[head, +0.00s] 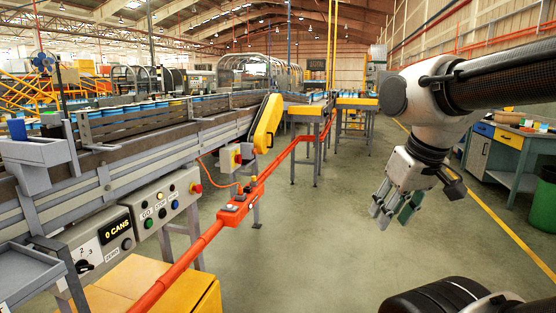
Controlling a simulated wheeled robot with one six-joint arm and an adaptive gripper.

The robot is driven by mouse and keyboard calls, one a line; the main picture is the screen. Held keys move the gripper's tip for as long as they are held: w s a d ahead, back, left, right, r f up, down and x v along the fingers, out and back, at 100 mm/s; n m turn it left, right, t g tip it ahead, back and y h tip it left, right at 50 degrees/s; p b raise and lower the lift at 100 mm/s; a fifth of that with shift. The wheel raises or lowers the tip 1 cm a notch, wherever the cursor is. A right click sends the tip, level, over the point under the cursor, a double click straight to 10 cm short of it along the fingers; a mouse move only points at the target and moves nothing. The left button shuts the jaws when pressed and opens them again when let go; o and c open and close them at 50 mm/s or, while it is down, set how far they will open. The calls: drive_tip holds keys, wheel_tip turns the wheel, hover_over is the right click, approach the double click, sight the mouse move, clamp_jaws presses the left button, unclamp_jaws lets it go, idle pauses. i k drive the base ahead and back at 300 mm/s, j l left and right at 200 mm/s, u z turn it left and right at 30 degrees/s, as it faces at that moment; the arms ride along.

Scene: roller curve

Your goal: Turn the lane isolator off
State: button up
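A red switch on a yellow plate (237,157), which looks like the lane isolator, is on a grey box under the conveyor, left of centre. Its handle position is too small to read. My gripper (390,216) hangs at the right over the open floor, fingers pointing down. Its fingers are apart and nothing shows between them. It is well to the right of the switch and not touching anything.
A grey control panel (145,213) has a "0 CANS" display, a rotary knob (83,266), buttons and a red mushroom button (195,188). The middle floor is clear; a workbench (508,143) stands right.

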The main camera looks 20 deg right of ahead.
sight(238, 158)
drive_tip(key=i+l+u, duration=0.2)
drive_tip(key=i+l, duration=2.35)
